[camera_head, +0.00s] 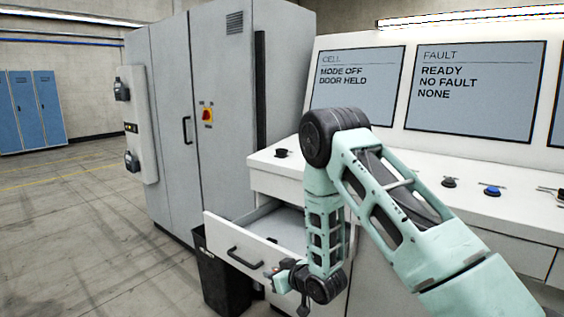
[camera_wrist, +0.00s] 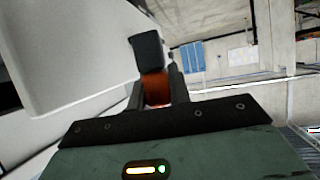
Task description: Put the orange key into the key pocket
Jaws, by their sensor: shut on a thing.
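My gripper (camera_head: 276,273) is low in front of the right end of an open drawer, below my bent arm in the head view. In the wrist view, my gripper (camera_wrist: 155,92) is shut on the orange key (camera_wrist: 155,88), which shows as an orange strip between the dark fingers. A dark block (camera_wrist: 148,50) stands at the key's far end; I cannot tell whether it is part of the key. In the head view the key is too small to make out clearly. I cannot pick out the key pocket in either view.
The white drawer (camera_head: 232,240) is pulled out from the console (camera_head: 500,214). A black bin (camera_head: 222,280) stands below it. A tall grey cabinet (camera_head: 172,100) is behind on the left. The console top carries several knobs. Open floor lies at the left.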

